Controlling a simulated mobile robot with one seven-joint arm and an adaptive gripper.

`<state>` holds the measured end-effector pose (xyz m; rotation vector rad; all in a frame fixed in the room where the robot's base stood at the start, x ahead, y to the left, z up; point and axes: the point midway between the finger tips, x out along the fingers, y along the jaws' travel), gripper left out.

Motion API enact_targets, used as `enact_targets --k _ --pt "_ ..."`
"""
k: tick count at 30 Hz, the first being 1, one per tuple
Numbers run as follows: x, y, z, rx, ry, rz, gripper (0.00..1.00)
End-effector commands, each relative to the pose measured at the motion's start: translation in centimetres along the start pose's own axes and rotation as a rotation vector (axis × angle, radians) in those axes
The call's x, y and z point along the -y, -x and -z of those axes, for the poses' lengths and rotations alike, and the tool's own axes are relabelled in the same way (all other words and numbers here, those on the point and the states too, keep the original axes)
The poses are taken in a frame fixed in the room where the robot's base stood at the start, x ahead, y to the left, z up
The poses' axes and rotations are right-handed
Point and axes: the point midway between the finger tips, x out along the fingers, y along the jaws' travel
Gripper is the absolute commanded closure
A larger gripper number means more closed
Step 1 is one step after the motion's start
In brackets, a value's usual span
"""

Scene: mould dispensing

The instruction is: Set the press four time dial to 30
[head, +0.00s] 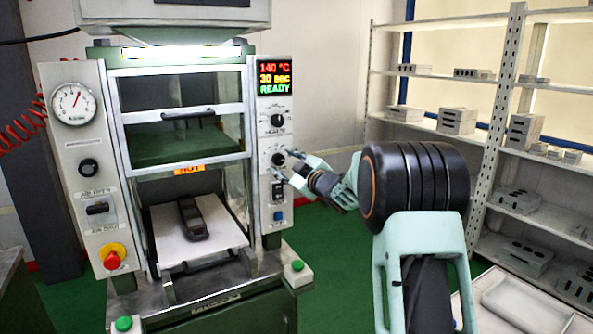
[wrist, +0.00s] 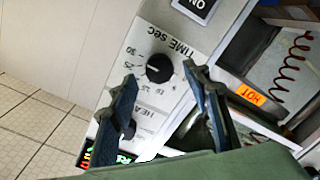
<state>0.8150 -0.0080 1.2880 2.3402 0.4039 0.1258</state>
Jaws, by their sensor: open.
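The press control panel has a black round time dial (head: 278,159) below the heat dial (head: 277,121). In the wrist view the time dial (wrist: 160,68) appears under upside-down "TIME sec" lettering, with a scale around it. A light mark shows on its left side, near the scale numbers, but its exact reading is too small to tell. The display (head: 275,78) reads 140 °C, 30 sec, READY. My gripper (head: 285,163) is open and empty in front of the panel. In the wrist view its fingertips (wrist: 159,77) lie either side of the dial, apparently clear of it.
Below the dial are a switch (head: 278,191) and a blue button (head: 278,215). Shelves with grey blocks (head: 457,121) stand at right.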

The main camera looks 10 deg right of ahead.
Motion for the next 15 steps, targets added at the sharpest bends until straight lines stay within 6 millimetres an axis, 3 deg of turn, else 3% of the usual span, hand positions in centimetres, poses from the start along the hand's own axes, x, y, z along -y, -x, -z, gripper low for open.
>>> enact_targets --k 9,15 --pt "-0.1 6.1 0.0 0.002 0.001 -0.002 0.56" --pt "-0.1 8.8 0.0 0.000 0.000 -0.001 0.56"
